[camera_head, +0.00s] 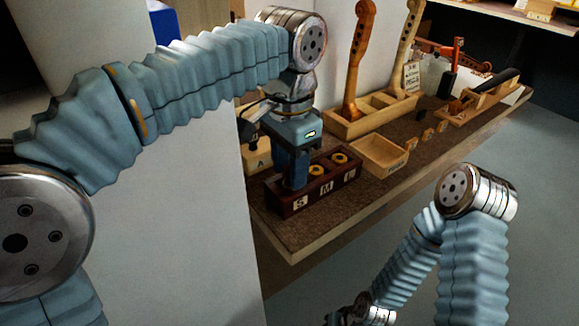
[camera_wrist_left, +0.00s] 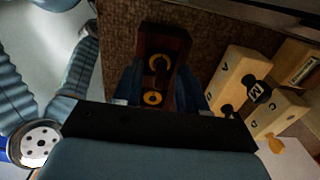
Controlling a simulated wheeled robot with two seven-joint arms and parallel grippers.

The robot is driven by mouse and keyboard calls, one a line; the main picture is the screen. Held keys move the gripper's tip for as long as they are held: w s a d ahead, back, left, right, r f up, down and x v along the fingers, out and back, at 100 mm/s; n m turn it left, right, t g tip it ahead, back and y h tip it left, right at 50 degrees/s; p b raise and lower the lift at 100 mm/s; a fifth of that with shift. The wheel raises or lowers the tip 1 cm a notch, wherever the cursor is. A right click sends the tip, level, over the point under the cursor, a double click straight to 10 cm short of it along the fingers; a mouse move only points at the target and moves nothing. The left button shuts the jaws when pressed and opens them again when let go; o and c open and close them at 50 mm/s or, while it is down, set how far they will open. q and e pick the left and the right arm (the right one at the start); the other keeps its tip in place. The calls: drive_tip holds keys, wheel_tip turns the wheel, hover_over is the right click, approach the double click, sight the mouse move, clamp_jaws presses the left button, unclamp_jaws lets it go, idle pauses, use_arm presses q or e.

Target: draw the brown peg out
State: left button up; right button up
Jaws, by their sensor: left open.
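My left gripper (camera_head: 292,184) points down over the near end of a dark red-brown box (camera_head: 325,190) marked S, M and another letter. In the left wrist view its two dark fingers stand apart, with a brass ring (camera_wrist_left: 152,98) of the box showing between them. A second ring (camera_wrist_left: 158,62) lies farther along the box. I cannot make out a brown peg for certain; the spot under the gripper is partly hidden in the head view. My right arm is at the lower right, its gripper outside the picture.
Pale block A (camera_head: 258,156) stands behind the box, beside the gripper; more blocks and a dark peg marked M (camera_wrist_left: 258,91) show in the wrist view. The bench's front edge is close.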

use_arm(q)
drive_tip(key=shift+c, duration=0.3)
clamp_jaws()
idle(0.6)
